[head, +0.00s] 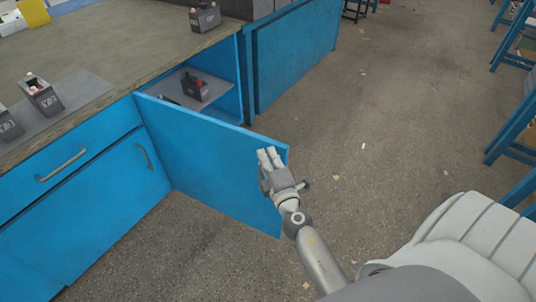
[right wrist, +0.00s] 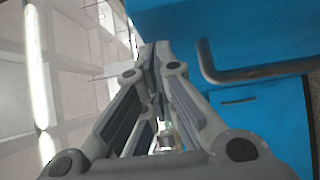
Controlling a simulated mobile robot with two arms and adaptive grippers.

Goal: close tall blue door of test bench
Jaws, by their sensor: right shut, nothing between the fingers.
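The tall blue door (head: 205,155) of the test bench stands swung open in the head view, jutting out from the front and leaving the compartment behind it exposed. My right gripper (head: 269,155) is shut and empty. In the head view it overlaps the door's free end; I cannot tell whether it touches. In the right wrist view the closed fingers (right wrist: 157,60) point toward blue panels, with a dark bar handle (right wrist: 255,72) to their right; I cannot tell which panel carries it. My left gripper is not in view.
The open compartment has a grey shelf (head: 177,82) holding a dark battery (head: 194,88). Batteries also stand on the worktop (head: 110,45). A blue drawer front with a handle (head: 62,164) is at the left.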

